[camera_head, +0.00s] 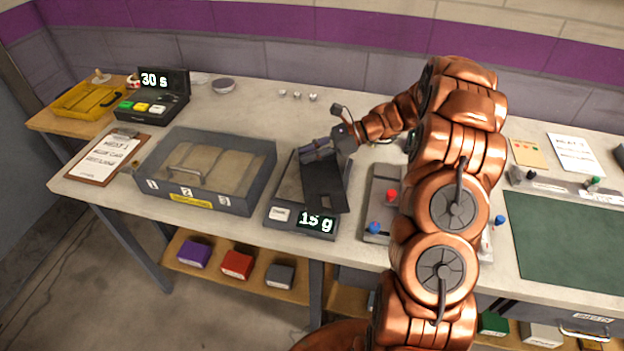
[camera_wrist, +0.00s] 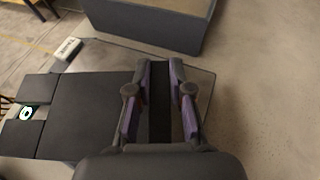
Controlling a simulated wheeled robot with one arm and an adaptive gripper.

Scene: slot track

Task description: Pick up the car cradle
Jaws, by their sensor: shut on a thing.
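The car cradle (camera_head: 323,183) is a dark, flat-sided piece over the scale (camera_head: 275,214), partly covering its plate. In the wrist view the cradle (camera_wrist: 90,110) runs left from the fingers as a dark panel, with a strip of it between them. My gripper (camera_head: 318,150) is shut on the cradle. Its purple-padded fingers show on either side of that strip in the wrist view (camera_wrist: 160,85). The scale's display reads 15 g. I cannot tell whether the cradle touches the scale plate.
A grey tray with numbered sections (camera_head: 265,184) stands close left of the scale. A control box with red and blue knobs (camera_head: 378,205) is close on the right, partly behind my arm. A timer showing 30 s (camera_head: 153,103) stands back left. Bench behind the scale is mostly clear.

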